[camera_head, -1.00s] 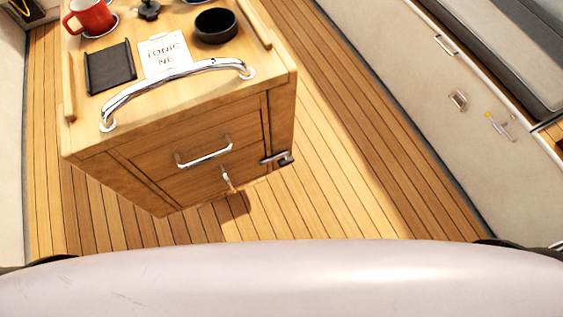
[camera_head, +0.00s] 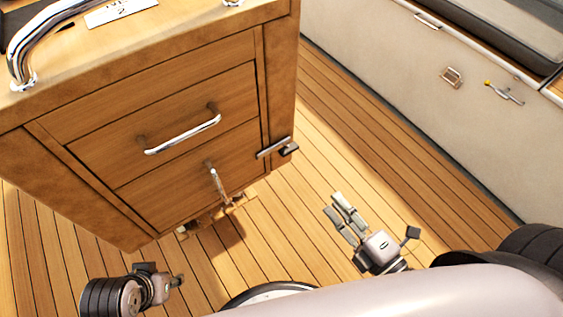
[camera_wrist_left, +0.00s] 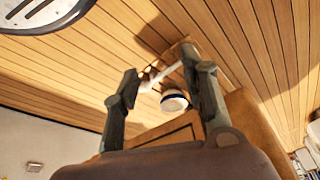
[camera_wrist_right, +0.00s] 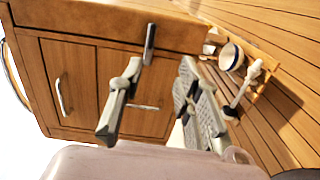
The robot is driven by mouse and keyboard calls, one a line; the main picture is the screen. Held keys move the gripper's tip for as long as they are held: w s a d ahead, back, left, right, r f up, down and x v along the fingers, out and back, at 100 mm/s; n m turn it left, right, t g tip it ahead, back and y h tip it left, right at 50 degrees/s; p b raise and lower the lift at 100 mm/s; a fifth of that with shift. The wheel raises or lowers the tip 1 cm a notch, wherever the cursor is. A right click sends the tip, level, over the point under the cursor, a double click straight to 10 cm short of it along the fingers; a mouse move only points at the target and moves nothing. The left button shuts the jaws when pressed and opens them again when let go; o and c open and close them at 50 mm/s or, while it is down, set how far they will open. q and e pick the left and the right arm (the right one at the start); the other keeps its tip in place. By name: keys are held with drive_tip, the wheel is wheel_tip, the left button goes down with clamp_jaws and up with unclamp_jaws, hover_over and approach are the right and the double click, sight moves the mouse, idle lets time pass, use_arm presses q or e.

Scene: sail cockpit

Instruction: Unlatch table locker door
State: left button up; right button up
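The wooden table locker (camera_head: 150,90) stands at the left in the head view. Its front has a chrome bar handle (camera_head: 183,134) and a smaller chrome handle (camera_head: 216,180) below. A dark metal latch (camera_head: 274,148) sits across the right edge of the front. It also shows in the right wrist view (camera_wrist_right: 149,45). My right gripper (camera_head: 333,206) is open and empty, below and right of the latch, apart from it. Its fingers also show apart in the right wrist view (camera_wrist_right: 160,65). My left gripper (camera_head: 168,281) is low at the left, with its fingers apart and empty in the left wrist view (camera_wrist_left: 160,65).
A curved chrome rail (camera_head: 60,30) runs along the table top. The pale bench side (camera_head: 400,90), with metal fittings, is at the right. Wooden floor (camera_head: 350,150) lies open between them. A white-and-dark round object (camera_wrist_right: 231,56) shows beside the locker in the right wrist view.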

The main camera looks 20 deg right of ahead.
approach(292, 152)
drive_tip(key=w, duration=0.2)
drive_tip(key=x, duration=0.2)
drive_tip(key=b+x, duration=0.1)
drive_tip(key=x, duration=0.4)
drive_tip(key=shift+a+f, duration=0.15)
drive_tip(key=shift+a, duration=0.2)
drive_tip(key=shift+b+x, duration=0.3)
drive_tip(key=shift+x, duration=0.45)
use_arm(q)
drive_tip(key=w+t, duration=0.1)
drive_tip(key=w+d+t, duration=0.1)
drive_tip(key=w, duration=0.1)
drive_tip(key=w+r, duration=0.1)
drive_tip(key=shift+w+d+t+h, duration=0.2)
drive_tip(key=shift+w+t+h, duration=0.1)
drive_tip(key=shift+t, duration=0.1)
use_arm(e)
clamp_jaws()
